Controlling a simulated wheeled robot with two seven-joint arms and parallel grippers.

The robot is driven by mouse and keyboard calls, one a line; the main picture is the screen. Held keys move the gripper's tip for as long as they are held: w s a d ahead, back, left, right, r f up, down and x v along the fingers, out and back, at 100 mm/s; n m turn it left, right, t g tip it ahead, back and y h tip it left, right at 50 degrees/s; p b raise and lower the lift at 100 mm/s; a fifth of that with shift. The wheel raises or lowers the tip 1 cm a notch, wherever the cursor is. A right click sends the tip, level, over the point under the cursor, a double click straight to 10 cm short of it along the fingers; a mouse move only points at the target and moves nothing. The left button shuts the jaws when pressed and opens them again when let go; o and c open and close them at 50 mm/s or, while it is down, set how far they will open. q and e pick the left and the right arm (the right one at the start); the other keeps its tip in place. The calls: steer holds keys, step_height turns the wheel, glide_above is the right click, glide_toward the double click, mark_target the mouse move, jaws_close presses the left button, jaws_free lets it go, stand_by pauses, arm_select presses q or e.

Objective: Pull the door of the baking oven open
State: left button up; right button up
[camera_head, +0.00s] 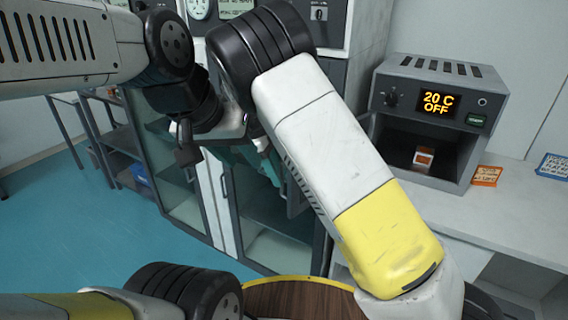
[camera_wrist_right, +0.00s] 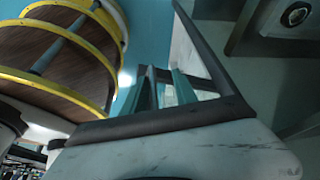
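A grey oven (camera_head: 440,95) with an orange "20 C OFF" display stands on the right-hand bench. Its front shows a dark cavity with a small orange-and-white item (camera_head: 423,158) inside; I cannot make out a door on it. A taller grey unit with dials (camera_head: 335,15) stands behind my arms, its front mostly covered by them. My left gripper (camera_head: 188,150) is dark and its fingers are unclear. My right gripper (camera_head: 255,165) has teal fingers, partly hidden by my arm. They also show in the right wrist view (camera_wrist_right: 168,88), beside a dark frame; contact is unclear.
Glass-fronted cabinets (camera_head: 185,200) stand behind and below my grippers. An orange card (camera_head: 486,176) and a blue card (camera_head: 554,166) lie on the white bench (camera_head: 510,215). The blue floor (camera_head: 80,245) at left is clear.

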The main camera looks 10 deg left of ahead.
steer(key=v, duration=0.7)
steer(key=shift+r, duration=0.4)
steer(key=shift+s+a, duration=0.1)
steer(key=shift+a, duration=0.05)
